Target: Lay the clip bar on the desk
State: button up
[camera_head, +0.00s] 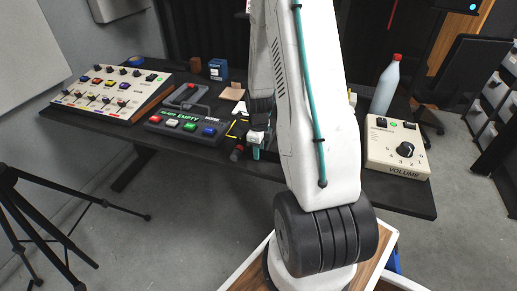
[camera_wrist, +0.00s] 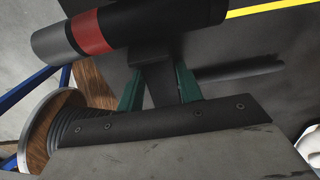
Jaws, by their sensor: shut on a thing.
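The clip bar (camera_wrist: 95,38) is a dark cylinder with a red band and a grey left end, seen at the top of the wrist view. In the head view it shows small and dark (camera_head: 237,153) at the desk's front edge. My gripper (camera_wrist: 159,85) has its green fingers on either side of a dark stem below the bar and is shut on it. In the head view my gripper (camera_head: 256,148) is partly hidden by my arm. A shadow on the black desk (camera_head: 405,202) suggests the bar is above the surface.
Yellow lines (camera_head: 238,122) mark the desk behind my gripper. To the left are a button box (camera_head: 185,126) and a slider panel (camera_head: 105,92). To the right are a volume box (camera_head: 397,148) and a white bottle (camera_head: 386,88). A tripod (camera_head: 45,215) stands left.

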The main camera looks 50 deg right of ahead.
jog(key=o, duration=1.1)
notch_tip(320, 180, up, 12)
jog(key=a+r+n, duration=0.8)
jog(key=a+r, duration=0.1)
jog(key=r, duration=0.1)
jog(key=s+a+r+n, duration=0.4)
jog(key=s+a+n, duration=0.2)
jog(key=n, duration=0.2)
jog(key=s+a+r+n, duration=0.3)
jog(key=s+a+n, duration=0.3)
jog(key=n, duration=0.1)
jog(key=s+a+r+n+t, duration=0.1)
jog(key=s+a+r+n, duration=0.3)
jog(key=s+a+n, duration=0.2)
jog(key=shift+s+a+r+n, duration=0.15)
jog(key=shift+s+n, duration=0.1)
jog(key=shift+n, duration=0.4)
jog(key=shift+s+a+r+n, duration=0.15)
jog(key=shift+s+n, duration=0.1)
jog(key=shift+n, duration=0.4)
